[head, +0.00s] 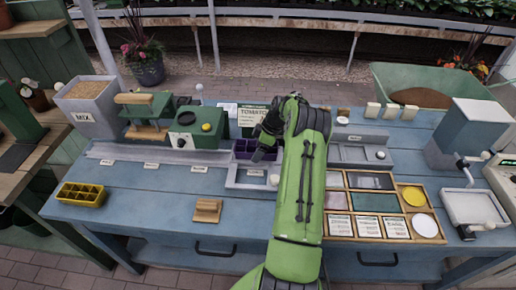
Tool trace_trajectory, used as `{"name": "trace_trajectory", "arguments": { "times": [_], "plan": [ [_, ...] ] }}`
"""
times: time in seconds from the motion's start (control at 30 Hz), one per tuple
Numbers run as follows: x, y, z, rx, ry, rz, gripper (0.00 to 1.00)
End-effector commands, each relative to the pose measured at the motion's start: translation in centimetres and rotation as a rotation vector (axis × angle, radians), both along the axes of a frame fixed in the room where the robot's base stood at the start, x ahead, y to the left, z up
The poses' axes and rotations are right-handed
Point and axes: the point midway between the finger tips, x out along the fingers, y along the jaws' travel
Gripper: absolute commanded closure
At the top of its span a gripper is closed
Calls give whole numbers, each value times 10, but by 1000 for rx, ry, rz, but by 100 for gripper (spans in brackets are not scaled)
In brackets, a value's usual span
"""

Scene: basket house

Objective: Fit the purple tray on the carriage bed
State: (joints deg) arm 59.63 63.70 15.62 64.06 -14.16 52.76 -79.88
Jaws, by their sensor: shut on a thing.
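The purple tray (243,149) is a dark purple seed tray with square cells, near the middle of the blue bench. My gripper (262,153) is shut on it at its right side, and my green arm hides part of it. A grey carriage bed (232,181) with a raised rim lies just in front of and below the tray. My arm covers its right part. I cannot tell from this view whether the tray touches the bed or hangs above it.
A grey rail (120,152) runs left of the bed, in front of a green machine (195,136). A yellow tray (82,194) and a wooden block (208,210) stand on the bench. A wooden rack of panels (376,201) is right of my arm. The front left bench is mostly clear.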

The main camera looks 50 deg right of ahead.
Motion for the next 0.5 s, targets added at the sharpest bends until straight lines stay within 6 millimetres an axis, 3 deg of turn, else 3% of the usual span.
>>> {"name": "trace_trajectory", "arguments": {
  "times": [0.27, 0.3, 0.4, 0.5],
  "plan": [
    [0, 0, -1, 0, 0, 0, 51],
    [0, 0, -1, 0, 0, 0, 17],
    [0, 0, -1, 0, 0, 0, 2],
    [0, 0, -1, 0, 0, 0, 0]
  ]
}}
